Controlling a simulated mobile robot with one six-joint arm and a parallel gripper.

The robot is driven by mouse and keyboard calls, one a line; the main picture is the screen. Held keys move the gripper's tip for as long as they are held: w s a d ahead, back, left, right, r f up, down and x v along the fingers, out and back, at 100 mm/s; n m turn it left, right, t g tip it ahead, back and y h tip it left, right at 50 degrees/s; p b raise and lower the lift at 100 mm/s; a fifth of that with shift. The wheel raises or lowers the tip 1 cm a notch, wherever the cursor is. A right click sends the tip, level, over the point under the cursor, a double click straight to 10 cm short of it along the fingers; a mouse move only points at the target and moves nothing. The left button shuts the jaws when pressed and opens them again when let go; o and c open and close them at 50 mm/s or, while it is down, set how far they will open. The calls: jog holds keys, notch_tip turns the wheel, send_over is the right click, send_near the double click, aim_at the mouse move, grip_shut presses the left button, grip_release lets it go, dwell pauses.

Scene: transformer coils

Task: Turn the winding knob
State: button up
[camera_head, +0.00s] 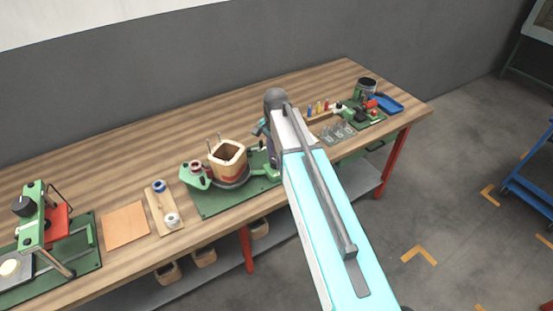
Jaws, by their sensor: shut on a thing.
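The winding machine stands on a green base plate (214,207) at the middle of the bench. It carries a square coil (227,172) with an open tan top and red-brown sides, on a dark round plate (232,182). A green arm of the machine (265,172) runs right from the coil to my gripper (274,160). My gripper points down at the machine's right end and is shut on the winding knob. The knob and fingertips are mostly hidden by my own arm, so the knob's angle cannot be seen.
Left on the wooden bench (100,180) are a green press (32,215), a brown sheet (125,224) and two spools on a board (165,206). Right are small coloured bottles (318,107), a clear tray (338,131) and a blue tray (386,103). The bench's back is clear.

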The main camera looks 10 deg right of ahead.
aim_at(275, 160)
jog(key=shift+a+m, duration=0.1)
jog(key=shift+m, duration=1.7)
jog(key=shift+w, duration=0.1)
jog(key=o, duration=1)
jog(key=shift+o, duration=0.2)
jog(key=shift+r, duration=0.1)
notch_tip(275, 160, up, 14)
jog(key=b, duration=0.3)
jog(key=shift+f+b, duration=0.2)
jog(key=shift+b, duration=0.2)
